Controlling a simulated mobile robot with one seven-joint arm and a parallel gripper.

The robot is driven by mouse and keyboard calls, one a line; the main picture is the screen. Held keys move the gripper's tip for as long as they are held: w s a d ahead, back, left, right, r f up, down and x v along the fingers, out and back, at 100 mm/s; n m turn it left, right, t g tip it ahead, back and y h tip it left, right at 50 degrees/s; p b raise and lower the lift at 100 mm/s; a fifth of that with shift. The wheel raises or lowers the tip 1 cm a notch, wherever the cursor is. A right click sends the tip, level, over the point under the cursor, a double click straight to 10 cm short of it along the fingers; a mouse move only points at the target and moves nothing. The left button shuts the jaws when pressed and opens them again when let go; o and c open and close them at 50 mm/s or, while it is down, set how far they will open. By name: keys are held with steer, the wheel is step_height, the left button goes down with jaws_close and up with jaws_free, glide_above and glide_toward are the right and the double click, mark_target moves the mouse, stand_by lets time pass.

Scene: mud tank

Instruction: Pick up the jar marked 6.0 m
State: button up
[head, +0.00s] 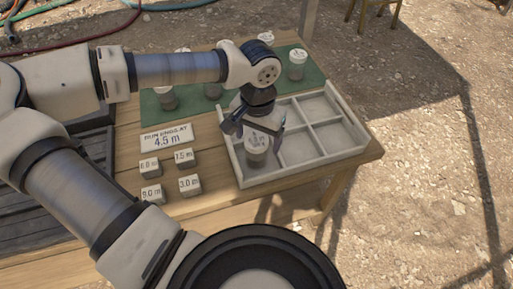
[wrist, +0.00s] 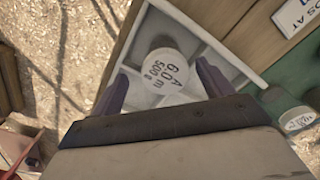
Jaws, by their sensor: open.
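The jar (head: 257,153) with a pale lid stands upright in the front-left compartment of the divided tray (head: 240,172). In the wrist view the lid of this jar (wrist: 166,70) reads "A 6.0 m 500 g". My gripper (head: 255,127) is open above the tray, close to the jar. In the wrist view the lid shows between the two spread fingers of my gripper (wrist: 163,84), with a gap on each side. I cannot tell whether the fingertips are down beside the jar or still above its lid.
Several other jars stand on a green mat (head: 203,107) behind the tray, one (head: 296,65) at its right. A sign (head: 167,136) reading 4.5 m and several small labelled blocks (head: 190,185) sit left of the tray. The tray's other visible compartments look empty; thin walls surround the jar.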

steer(key=shift+w+a+f+p, duration=0.1)
steer(key=shift+w+f+p, duration=0.1)
steer(key=shift+f, duration=0.95)
steer(key=shift+w+a+f+p, duration=0.1)
steer(key=shift+w+f+p, duration=0.05)
steer(key=shift+f, duration=0.95)
steer(key=c, duration=1.4)
